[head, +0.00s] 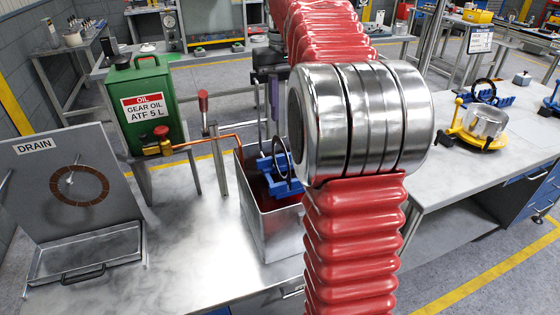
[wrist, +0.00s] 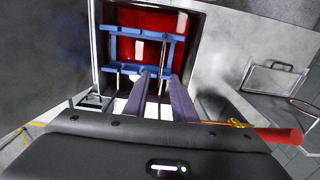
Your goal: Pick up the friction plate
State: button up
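A brown ring-shaped friction plate (head: 73,186) hangs on the grey drain board at the left in the head view. Another thin dark ring (head: 282,160) stands upright in a blue rack (head: 268,187) inside the metal bin (head: 272,228). In the wrist view the blue rack (wrist: 125,52) lies over red liquid in the bin (wrist: 98,72). A thin edge-on plate (wrist: 172,55) shows on the rack's right side.
A drain tray (head: 85,255) lies below the board. On the right table are a yellow fixture with a metal drum (head: 485,122) and another blue rack (head: 495,98).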

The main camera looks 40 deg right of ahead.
aim_at(281, 145)
jog(key=shift+f, duration=0.15)
notch_tip(281, 145, down, 8)
jog(key=shift+f, duration=0.2)
dwell(0.4)
jog(key=shift+w+a+f, duration=0.1)
jog(key=shift+f, duration=1.2)
jog(key=shift+w+a+f, duration=0.1)
jog(key=shift+f, duration=1.2)
jog(key=shift+c, duration=0.5)
grip_shut()
